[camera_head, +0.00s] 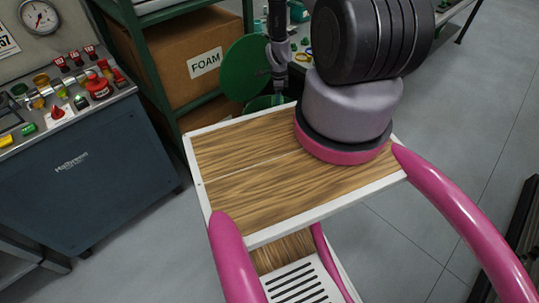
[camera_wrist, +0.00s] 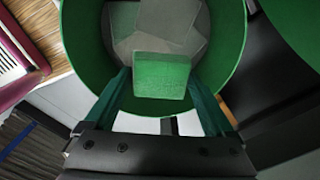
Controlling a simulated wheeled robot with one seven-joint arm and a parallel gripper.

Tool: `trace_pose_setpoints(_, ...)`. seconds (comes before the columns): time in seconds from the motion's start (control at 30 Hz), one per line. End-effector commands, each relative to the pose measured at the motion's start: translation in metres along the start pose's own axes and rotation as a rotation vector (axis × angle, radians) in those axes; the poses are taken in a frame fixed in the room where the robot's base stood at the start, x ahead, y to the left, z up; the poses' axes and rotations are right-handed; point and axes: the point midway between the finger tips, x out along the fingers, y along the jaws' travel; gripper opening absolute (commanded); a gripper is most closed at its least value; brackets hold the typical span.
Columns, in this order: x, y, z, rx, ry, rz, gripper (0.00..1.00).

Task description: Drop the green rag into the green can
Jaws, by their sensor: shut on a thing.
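The green can (camera_wrist: 82,45) stands open below my gripper; in the wrist view its round mouth surrounds the rag. It also shows in the head view (camera_head: 259,104), partly hidden behind the wooden top. The green rag (camera_wrist: 160,76) looks like a small square block. My gripper (camera_wrist: 160,88) is shut on the rag and holds it over the can's mouth. How deep the rag hangs relative to the rim I cannot tell. In the head view my gripper (camera_head: 279,82) points down at the can, beside a round green lid (camera_head: 243,66).
Grey flat shapes (camera_wrist: 160,22) show inside the can. A cart with a wooden top (camera_head: 245,170) and pink rails stands in front. A green shelf with a FOAM box (camera_head: 180,65) is behind, a control console (camera_head: 85,175) at left.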

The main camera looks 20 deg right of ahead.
Motion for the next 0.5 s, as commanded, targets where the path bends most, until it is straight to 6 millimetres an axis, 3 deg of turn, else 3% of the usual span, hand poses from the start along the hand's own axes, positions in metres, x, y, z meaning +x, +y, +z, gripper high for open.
trace_pose_setpoints(0.07, 0.000, 0.000, 0.000, 0.000, 0.000, 0.000, 0.19)
trace_pose_setpoints(0.1, 0.000, 0.000, 0.000, 0.000, 0.000, 0.000, 0.92)
trace_pose_setpoints(0.13, 0.000, 0.000, 0.000, 0.000, 0.000, 0.000, 1.00)
trace_pose_setpoints(0.37, -0.001, 0.000, 0.000, -0.001, 0.000, 0.000, 1.00)
trace_pose_setpoints(0.5, -0.010, -0.001, 0.000, -0.002, 0.000, -0.001, 1.00)
